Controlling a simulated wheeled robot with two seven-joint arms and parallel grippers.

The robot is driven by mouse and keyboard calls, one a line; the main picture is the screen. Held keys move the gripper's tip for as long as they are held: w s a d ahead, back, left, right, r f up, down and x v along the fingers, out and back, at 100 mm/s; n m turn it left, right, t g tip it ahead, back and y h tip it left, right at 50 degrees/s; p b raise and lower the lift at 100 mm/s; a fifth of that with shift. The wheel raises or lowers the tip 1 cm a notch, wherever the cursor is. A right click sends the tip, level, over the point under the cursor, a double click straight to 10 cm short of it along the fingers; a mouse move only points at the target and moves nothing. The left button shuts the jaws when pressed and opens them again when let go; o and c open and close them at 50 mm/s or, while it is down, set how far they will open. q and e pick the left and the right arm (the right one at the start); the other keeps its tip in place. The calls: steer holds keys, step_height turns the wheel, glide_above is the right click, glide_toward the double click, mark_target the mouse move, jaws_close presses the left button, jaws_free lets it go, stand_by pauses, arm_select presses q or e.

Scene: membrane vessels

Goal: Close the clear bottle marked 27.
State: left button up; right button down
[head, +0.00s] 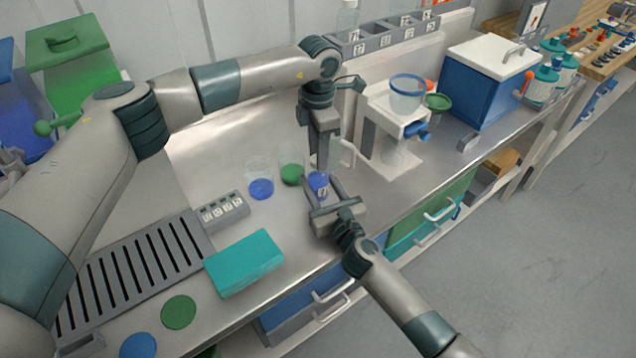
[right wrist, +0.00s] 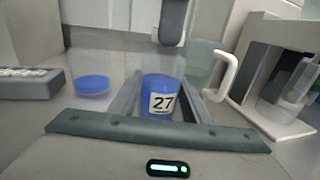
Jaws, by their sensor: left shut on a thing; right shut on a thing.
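The clear bottle marked 27 (right wrist: 162,103) has blue contents and a white number label, and stands upright in the right wrist view. In the head view its blue part (head: 318,182) shows just beyond my right gripper. My right gripper (head: 322,192) is shut on this bottle, one finger on each side. My left gripper (head: 322,165) reaches down from above, directly over the bottle; its lower end also shows at the top of the right wrist view (right wrist: 173,25). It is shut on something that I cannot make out. The bottle's mouth is not clearly visible.
Clear vessels with blue (head: 261,188) and green (head: 291,173) contents stand left of the bottle. A white handle (right wrist: 224,75) is close on its right, near a white stand (head: 392,135). A teal block (head: 244,264) and a green disc (head: 179,312) lie towards the front.

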arm_select(q)
steer(key=shift+m, duration=1)
steer(key=o, duration=1.1)
steer(key=shift+o, duration=0.2)
steer(key=shift+r, duration=2.25)
steer(key=shift+c, duration=0.3)
steer(key=n, duration=0.1)
steer(key=r+n, duration=0.1)
steer(key=n, duration=0.2)
steer(key=shift+r+n, duration=0.4)
steer(key=n, duration=0.1)
steer(key=r+n, duration=0.1)
steer(key=n, duration=0.2)
steer(key=shift+r+n, duration=0.35)
steer(key=shift+n, duration=0.05)
steer(key=shift+f, duration=0.1)
